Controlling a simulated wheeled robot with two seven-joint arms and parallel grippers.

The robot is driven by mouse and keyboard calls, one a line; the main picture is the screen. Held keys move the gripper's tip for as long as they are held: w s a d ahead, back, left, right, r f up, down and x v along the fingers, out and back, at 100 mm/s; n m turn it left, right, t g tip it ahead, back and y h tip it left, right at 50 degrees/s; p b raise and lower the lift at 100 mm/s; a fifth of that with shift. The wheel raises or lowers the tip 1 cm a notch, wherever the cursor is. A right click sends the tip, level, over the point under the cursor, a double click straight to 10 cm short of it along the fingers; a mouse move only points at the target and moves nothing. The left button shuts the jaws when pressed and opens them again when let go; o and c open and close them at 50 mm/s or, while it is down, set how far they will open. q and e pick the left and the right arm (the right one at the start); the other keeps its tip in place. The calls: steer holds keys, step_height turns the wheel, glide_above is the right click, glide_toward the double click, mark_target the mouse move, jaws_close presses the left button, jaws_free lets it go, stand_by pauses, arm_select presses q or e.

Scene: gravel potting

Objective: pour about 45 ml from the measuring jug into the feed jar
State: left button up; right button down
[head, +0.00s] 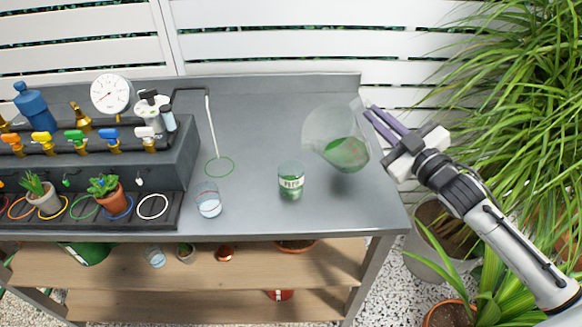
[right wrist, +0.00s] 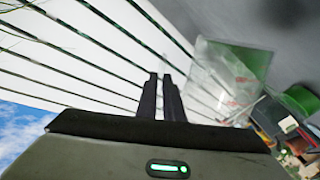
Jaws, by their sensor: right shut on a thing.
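The clear measuring jug (head: 322,122) holds green liquid (head: 348,153) and appears held above the right part of the bench, its top leaning left toward the feed jar. My right gripper (head: 369,112) is shut at the jug's right side; the exact grip on the handle is hard to see. The feed jar (head: 290,183), with a pale label and green contents, stands upright on the bench, left of and nearer than the jug. No stream is visible. My left gripper is out of view.
A clear cup (head: 208,203) with pale liquid stands left of the jar, near a green ring (head: 220,167). A dark tap rack (head: 110,165) with potted plants fills the left side. The bench's back middle (head: 265,115) is clear. Tall grass (head: 520,90) grows at right.

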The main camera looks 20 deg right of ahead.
stand_by(0.7)
steer(key=shift+w+d+f+m, duration=0.15)
steer(key=shift+d+f+m, duration=0.7)
steer(key=shift+f+m, duration=0.35)
steer(key=shift+w+d+f+m, duration=0.2)
steer(key=shift+d+f+m, duration=0.65)
steer(key=shift+f+m, duration=0.3)
steer(key=shift+w+d+f+m, duration=0.15)
steer(key=shift+d+f+m, duration=0.8)
steer(key=shift+m, duration=0.4)
steer(key=shift+a, duration=0.1)
